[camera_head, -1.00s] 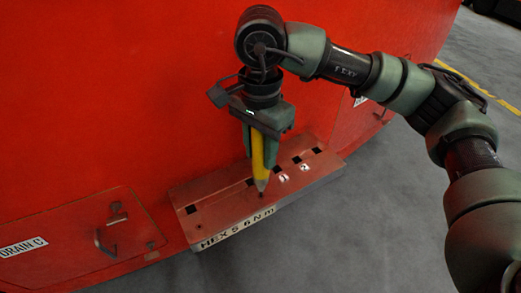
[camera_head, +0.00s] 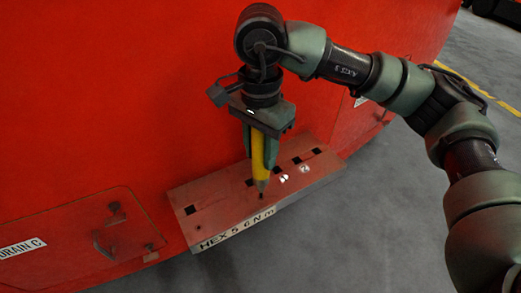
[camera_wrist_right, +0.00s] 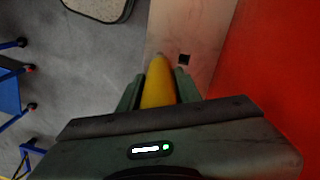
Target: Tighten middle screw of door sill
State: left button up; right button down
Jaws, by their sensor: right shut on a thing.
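The door sill (camera_head: 215,208) is a reddish step jutting from the red train body, with a row of dark square holes and the front label "HEX 5 6 N m". My right gripper (camera_head: 261,160) is shut on a yellow screwdriver-like tool (camera_head: 259,172), held upright over the middle of the sill. The tool's tip is at a small dark spot, seemingly the middle screw (camera_head: 262,198); I cannot tell whether it is seated. In the right wrist view the yellow tool (camera_wrist_right: 159,85) sits between the fingers, over the sill (camera_wrist_right: 185,35). My left gripper is not in view.
The red train wall (camera_head: 120,90) stands right behind the sill. A panel marked "DRAIN C" (camera_head: 75,240) with a handle is at left. Grey floor (camera_head: 350,240) is open in front. Blue-framed objects (camera_wrist_right: 10,95) stand on the floor in the right wrist view.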

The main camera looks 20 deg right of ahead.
jog(key=shift+r+p, duration=1.35)
jog(key=shift+r, duration=1.4)
